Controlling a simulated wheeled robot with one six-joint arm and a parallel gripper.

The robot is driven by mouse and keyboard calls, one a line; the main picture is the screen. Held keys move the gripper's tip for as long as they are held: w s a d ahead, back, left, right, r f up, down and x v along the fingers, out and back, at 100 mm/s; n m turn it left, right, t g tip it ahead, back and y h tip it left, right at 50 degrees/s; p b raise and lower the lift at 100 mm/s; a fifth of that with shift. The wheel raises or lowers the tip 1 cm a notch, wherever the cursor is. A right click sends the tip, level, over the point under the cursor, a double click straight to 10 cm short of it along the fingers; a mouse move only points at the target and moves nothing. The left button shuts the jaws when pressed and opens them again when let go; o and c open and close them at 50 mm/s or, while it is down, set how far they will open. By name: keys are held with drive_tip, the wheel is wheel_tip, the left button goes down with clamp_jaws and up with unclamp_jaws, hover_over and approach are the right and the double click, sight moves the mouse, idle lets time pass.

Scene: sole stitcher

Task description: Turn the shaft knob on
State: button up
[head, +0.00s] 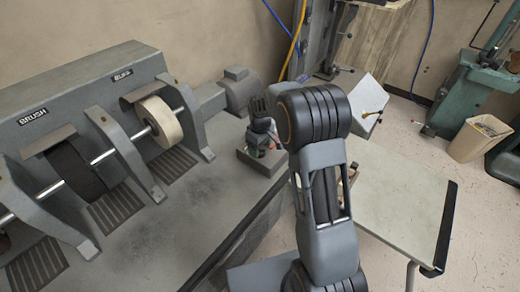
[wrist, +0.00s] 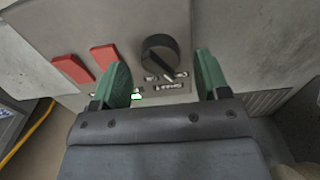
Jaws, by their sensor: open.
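The shaft knob (wrist: 160,54) is a round black dial on a grey control panel (wrist: 118,22) in the wrist view. Its pale pointer line slants to the lower right, and white labels below it are too small to read surely. My gripper (wrist: 163,68) is open, with one green finger left of the knob and one right of it; I cannot tell whether either touches it. In the head view my gripper (head: 264,140) is over the small grey control box (head: 258,165) at the bench end. The knob is hidden there.
In the head view, the machine's wheels and shaft (head: 150,130) stand left of my arm. A pale table (head: 400,195) stands right.

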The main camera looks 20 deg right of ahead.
drive_tip(key=shift+f, duration=0.8)
drive_tip(key=shift+c, duration=0.4)
drive_tip(key=c, duration=0.8)
drive_tip(key=shift+c, duration=0.2)
